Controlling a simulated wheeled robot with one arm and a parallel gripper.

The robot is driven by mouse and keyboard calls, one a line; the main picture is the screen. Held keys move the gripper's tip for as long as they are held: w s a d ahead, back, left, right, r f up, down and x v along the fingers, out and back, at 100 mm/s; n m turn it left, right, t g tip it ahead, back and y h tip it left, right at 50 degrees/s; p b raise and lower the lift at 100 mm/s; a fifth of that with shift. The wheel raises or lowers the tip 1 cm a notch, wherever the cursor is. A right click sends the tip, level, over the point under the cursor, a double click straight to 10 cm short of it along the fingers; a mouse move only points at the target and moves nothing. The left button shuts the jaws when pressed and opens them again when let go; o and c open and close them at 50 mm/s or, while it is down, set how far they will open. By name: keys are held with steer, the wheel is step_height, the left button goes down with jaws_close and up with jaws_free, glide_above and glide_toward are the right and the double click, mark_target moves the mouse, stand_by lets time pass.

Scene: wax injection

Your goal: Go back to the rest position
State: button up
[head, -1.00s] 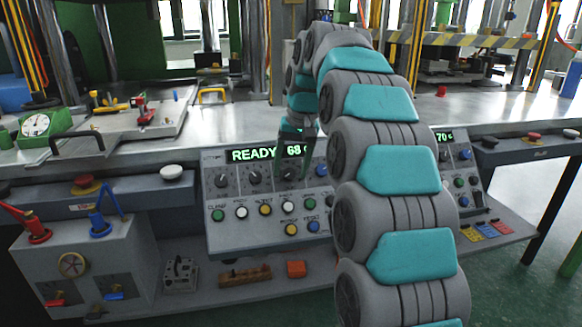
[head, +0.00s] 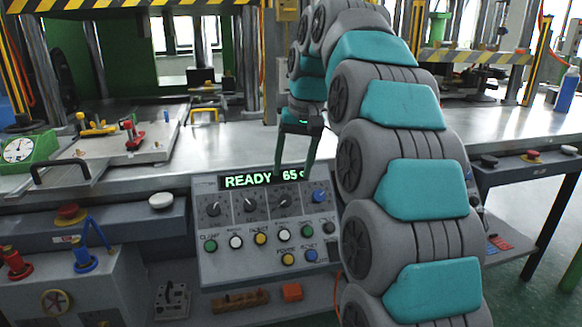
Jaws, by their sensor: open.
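My gripper (head: 293,172) hangs at the end of my grey and teal arm, with its two dark fingers apart and pointing down. It is empty. In the head view its fingertips overlap the top right of the control panel (head: 212,262), near the display (head: 262,179), which reads READY and 65. I cannot tell whether the fingertips touch the panel. Below the display are dark knobs and several coloured buttons. My arm hides the area right of the panel.
A metal bench (head: 230,142) runs behind the panel, with a mould plate (head: 118,150) carrying red and yellow clamps. A green gauge (head: 22,150) stands at the left. A blue bottle (head: 567,89) stands at the far right.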

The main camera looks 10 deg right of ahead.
steer(key=s+f+g, duration=0.1)
steer(key=s+f, duration=0.6)
steer(key=s, duration=0.5)
steer(key=s+f+n+g+h, duration=0.1)
steer(key=s+f, duration=0.7)
steer(key=s, duration=0.5)
steer(key=s+a+f+g, duration=0.1)
steer(key=s+f, duration=0.7)
steer(key=s, duration=0.5)
steer(key=shift+s+f+n+g+h, duration=0.2)
steer(key=shift+n+g+h, duration=0.1)
steer(key=shift+g, duration=0.1)
